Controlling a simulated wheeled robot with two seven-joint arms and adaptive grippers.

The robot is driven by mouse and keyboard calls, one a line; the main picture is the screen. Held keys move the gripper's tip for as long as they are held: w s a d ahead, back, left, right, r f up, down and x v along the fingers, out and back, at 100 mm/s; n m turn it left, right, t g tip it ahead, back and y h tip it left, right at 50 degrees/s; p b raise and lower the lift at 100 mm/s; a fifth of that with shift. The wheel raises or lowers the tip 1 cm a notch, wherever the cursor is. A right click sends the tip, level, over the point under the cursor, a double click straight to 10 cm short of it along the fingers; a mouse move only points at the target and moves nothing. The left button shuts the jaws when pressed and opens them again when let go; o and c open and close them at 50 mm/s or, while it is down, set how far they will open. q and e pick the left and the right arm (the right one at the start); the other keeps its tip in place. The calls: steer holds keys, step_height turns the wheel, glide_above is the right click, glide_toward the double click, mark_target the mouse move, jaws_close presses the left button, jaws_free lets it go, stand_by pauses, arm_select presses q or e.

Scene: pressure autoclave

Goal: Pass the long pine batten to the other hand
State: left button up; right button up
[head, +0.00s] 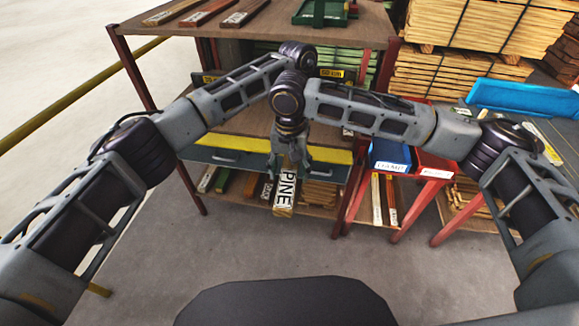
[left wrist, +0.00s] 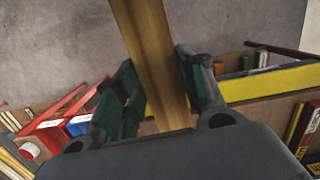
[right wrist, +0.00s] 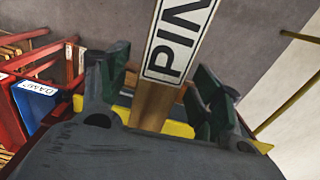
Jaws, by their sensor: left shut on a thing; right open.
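The long pine batten (head: 284,192) is pale wood with a white PINE label, and its labelled end points down in front of the bench. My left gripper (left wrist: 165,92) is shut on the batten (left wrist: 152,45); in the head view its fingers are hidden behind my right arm. My right gripper (head: 291,152) is open around the batten near the label. In the right wrist view, the batten (right wrist: 158,105) runs between the fingers of the right gripper (right wrist: 162,88). I cannot tell whether these fingers touch it.
Behind stands a bench with a yellow-edged drawer (head: 235,148) and battens on its top and lower shelf. A red stand (head: 433,166) with a blue bin (head: 390,156) is close on the right. Stacked timber (head: 465,75) is farther back. The floor in front is clear.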

steer(key=c, duration=1.3)
arm_select(q)
steer(key=o, duration=1.3)
steer(key=shift+r, duration=0.15)
steer(key=shift+w+d+r, duration=0.1)
steer(key=shift+w+r, duration=0.15)
steer(key=shift+r, duration=1.7)
steer(key=shift+w+r, duration=0.25)
steer(key=shift+r, duration=1.65)
steer(key=shift+w+d+r, duration=0.1)
steer(key=shift+w+r, duration=0.15)
steer(key=shift+r, duration=1.7)
steer(key=shift+f, duration=0.1)
